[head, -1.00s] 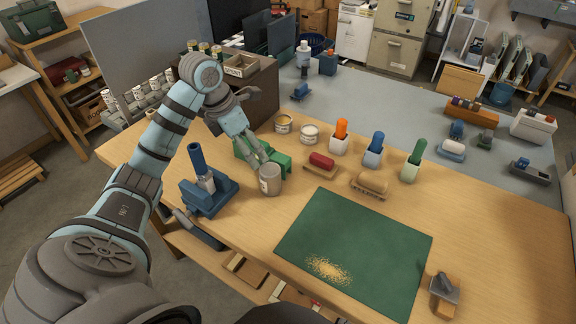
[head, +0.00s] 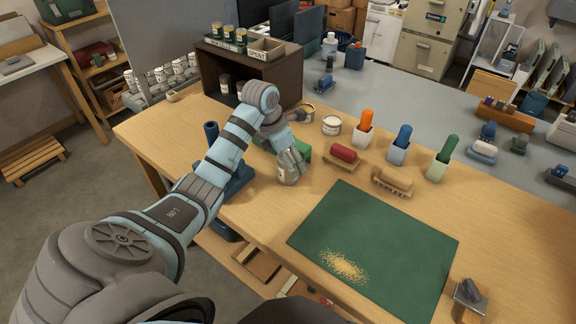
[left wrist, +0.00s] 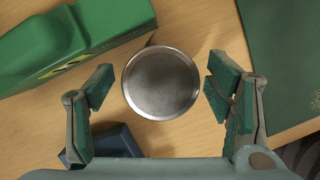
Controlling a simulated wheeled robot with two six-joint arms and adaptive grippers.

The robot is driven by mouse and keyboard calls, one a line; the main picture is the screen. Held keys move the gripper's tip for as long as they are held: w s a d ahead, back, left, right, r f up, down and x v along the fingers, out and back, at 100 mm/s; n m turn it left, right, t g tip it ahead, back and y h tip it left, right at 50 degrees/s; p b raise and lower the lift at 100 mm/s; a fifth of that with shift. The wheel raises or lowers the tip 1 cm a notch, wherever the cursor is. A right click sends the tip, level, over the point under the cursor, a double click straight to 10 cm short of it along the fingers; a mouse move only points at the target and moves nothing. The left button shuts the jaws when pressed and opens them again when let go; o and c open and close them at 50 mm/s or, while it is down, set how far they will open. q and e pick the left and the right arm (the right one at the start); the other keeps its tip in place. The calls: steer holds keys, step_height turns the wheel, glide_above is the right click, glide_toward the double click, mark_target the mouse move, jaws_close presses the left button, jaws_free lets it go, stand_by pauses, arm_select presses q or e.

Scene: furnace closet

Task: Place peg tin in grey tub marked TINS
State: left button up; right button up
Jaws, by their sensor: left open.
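A round metal tin (left wrist: 160,82) stands on the wooden bench and shows from above in the left wrist view, with a plain silver top. It also shows in the head view (head: 287,174), partly covered by my gripper. I cannot read its label, so I cannot confirm that it is the peg tin. My left gripper (head: 290,160) is open above it. In the left wrist view its fingers (left wrist: 163,88) stand on either side of the tin, with gaps showing. I cannot make out a grey tub marked TINS. My right gripper is not in view.
A green object (left wrist: 70,40) lies close beside the tin. A blue stand (head: 238,180) is to its left, partly behind my arm. A green mat (head: 375,240) lies to the right. A dark shelf unit (head: 277,82) with a SPENT tray (head: 267,52) stands behind.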

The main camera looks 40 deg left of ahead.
arm_select(q)
steer(key=c, duration=1.6)
steer(key=shift+c, duration=0.2)
steer(key=shift+r, duration=0.15)
